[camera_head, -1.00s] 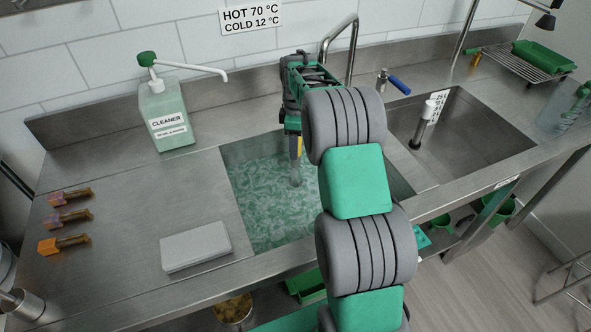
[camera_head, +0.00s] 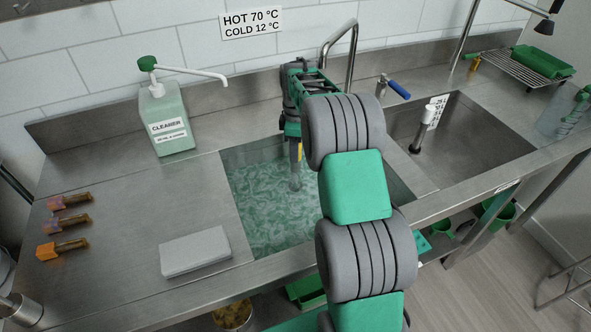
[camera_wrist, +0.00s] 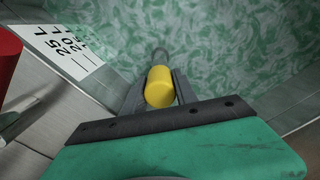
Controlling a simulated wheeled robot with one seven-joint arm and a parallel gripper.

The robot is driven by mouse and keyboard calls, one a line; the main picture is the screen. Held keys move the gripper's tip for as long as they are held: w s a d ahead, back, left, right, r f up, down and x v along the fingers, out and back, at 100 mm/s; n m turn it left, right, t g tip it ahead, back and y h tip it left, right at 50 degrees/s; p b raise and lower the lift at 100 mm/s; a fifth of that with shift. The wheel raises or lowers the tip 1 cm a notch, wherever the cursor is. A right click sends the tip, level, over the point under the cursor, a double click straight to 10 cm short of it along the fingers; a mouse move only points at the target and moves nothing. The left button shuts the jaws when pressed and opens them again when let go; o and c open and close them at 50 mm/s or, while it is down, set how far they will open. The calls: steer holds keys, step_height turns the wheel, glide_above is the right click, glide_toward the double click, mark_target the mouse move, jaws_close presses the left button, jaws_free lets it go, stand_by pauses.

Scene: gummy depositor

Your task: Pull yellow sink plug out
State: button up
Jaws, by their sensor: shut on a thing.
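The yellow sink plug (camera_wrist: 159,86) shows in the wrist view as a yellow cylinder between the fingers of my gripper (camera_wrist: 152,90), which is shut on it. In the head view my gripper (camera_head: 296,165) points down into the left sink basin (camera_head: 400,188), with a bit of yellow (camera_head: 299,150) beside its fingers. The basin holds green, foamy-looking water (camera_head: 265,200). A grey shape below the yellow handle is blurred in the water. I cannot tell whether the plug's lower end sits in the drain.
A grey block (camera_head: 194,250) and several small nozzle-like tools (camera_head: 65,222) lie on that counter. A tap (camera_head: 350,50) rises behind the basin. The right basin (camera_head: 480,130) holds an upright white-topped tube (camera_head: 424,125). A level scale (camera_wrist: 65,52) marks the basin wall.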

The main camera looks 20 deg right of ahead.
steer(key=shift+r, duration=0.1)
jaws_close()
steer(key=shift+r+p, duration=1.5)
steer(key=shift+r, duration=0.55)
step_height(320, 180, up, 5)
steer(key=p, duration=0.3)
steer(key=shift+r+p, duration=0.1)
steer(key=shift+p, duration=0.3)
steer(key=o, duration=0.7)
jaws_free()
jaws_close()
